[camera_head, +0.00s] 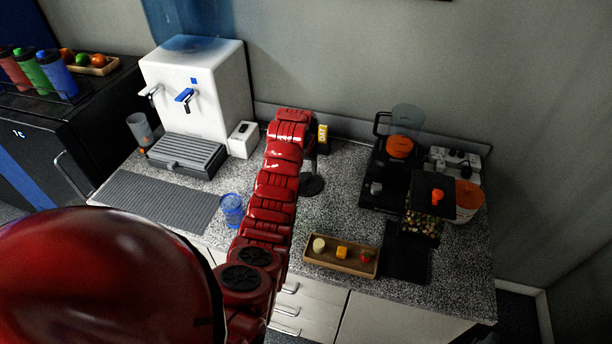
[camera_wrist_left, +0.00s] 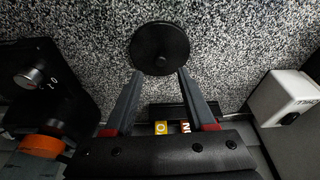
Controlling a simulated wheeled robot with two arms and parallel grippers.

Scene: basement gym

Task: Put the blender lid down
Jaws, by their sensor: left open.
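The blender lid, a round black disc with a small raised centre, lies on the speckled counter in the head view (camera_head: 312,185). It also shows at the top middle of the left wrist view (camera_wrist_left: 160,48). My left gripper (camera_wrist_left: 160,73) is open, its two grey fingers pointing at the lid, with the tips at its near edge. Nothing is between the fingertips; whether they touch the lid I cannot tell. In the head view the red left arm hides most of this gripper. The right gripper is out of view.
A black blender base with an orange part (camera_head: 399,147) stands right of the lid. A wooden tray (camera_head: 340,263) with small food pieces is at the front edge. A white box (camera_head: 242,140) and water dispenser (camera_head: 195,80) stand left. A blue glass (camera_head: 232,208) is nearby.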

